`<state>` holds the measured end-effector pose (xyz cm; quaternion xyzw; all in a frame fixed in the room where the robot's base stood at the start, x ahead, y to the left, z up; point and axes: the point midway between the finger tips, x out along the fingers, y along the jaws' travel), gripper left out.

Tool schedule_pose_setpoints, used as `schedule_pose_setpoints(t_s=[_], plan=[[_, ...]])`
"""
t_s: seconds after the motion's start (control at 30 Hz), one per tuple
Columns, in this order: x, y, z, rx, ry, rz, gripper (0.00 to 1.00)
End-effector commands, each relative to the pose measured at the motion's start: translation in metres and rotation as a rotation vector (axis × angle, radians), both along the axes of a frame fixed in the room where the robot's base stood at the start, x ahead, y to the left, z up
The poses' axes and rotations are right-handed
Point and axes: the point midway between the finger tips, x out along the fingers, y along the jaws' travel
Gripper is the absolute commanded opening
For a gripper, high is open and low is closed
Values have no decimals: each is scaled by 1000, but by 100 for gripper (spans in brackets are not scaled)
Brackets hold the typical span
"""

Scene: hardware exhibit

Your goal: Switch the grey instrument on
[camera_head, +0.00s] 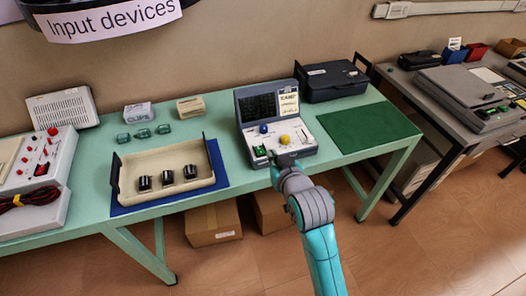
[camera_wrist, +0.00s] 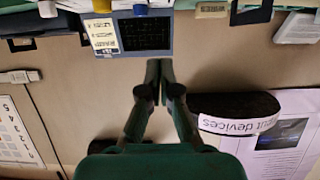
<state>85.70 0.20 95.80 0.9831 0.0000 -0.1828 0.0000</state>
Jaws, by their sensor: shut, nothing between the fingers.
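The grey instrument (camera_head: 308,146) stands on the green table, its lid raised with a dark screen and a label. Its sloping panel carries a blue knob (camera_head: 263,128), a yellow knob (camera_head: 284,139) and a green switch (camera_head: 259,151) at the front left. My gripper (camera_head: 275,158) is at the panel's front edge, just right of the green switch; the arm partly hides the front, and I cannot tell whether it touches. In the wrist view the instrument (camera_wrist: 172,34) appears upside down at the top, beyond my shut, empty fingers (camera_wrist: 158,72).
Left of the instrument is a cream tray (camera_head: 125,195) with three black knobs on a blue mat. A black case (camera_head: 330,80) stands behind right, and a green mat (camera_head: 367,127) lies clear at the right. A red-buttoned device (camera_head: 35,170) is at far left.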

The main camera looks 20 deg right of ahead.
Motion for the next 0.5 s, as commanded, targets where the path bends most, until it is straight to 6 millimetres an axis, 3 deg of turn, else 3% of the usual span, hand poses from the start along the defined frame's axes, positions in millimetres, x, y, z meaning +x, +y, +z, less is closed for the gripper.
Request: schedule_pose_setpoints(t_s=[0.23,0.5], plan=[[15,0,-6,0,-1,0,0],[60,0,-23,0,0,0,0]])
